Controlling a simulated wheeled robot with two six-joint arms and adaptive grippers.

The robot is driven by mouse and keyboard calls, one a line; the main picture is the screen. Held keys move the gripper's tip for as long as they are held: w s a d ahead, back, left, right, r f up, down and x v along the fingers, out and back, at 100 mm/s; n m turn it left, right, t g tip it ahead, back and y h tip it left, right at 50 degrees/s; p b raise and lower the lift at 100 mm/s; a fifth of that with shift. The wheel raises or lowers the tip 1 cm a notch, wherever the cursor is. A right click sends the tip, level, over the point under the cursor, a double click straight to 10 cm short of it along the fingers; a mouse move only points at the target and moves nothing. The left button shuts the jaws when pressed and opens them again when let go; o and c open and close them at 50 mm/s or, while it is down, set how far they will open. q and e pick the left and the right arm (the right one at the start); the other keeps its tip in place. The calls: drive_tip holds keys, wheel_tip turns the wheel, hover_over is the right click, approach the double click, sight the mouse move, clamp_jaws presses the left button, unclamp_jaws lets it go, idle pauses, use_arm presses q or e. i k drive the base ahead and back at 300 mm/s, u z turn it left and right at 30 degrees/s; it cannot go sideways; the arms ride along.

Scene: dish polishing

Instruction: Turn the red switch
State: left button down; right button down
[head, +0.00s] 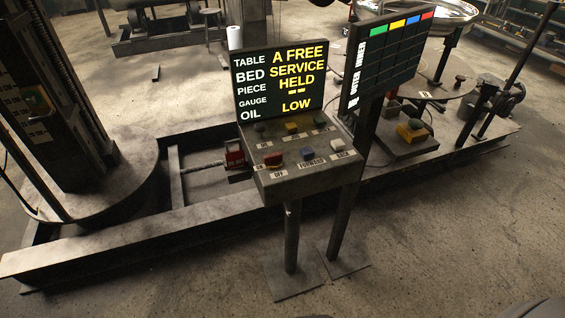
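A red switch (273,158) sits at the front left of the sloped top of a grey control box (318,181). A blue switch (306,153) and a white switch (336,145) stand in the same row to its right. Small labels lie beside the switches, and one below the red switch reads OFF. Neither of my grippers shows in the head view, and nothing touches the red switch.
A lit text screen (281,84) rises behind the box, and a second dark screen (384,60) stands to its right. Posts on floor plates carry them. A red-fronted part (234,154) is left of the box. A low metal frame (130,250) runs behind. The front floor is clear.

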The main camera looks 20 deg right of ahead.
sight(274, 161)
drive_tip(key=z, duration=0.4)
drive_tip(key=k, duration=0.55)
drive_tip(key=z, duration=0.95)
drive_tip(key=i, duration=1.2)
drive_tip(key=u, duration=0.95)
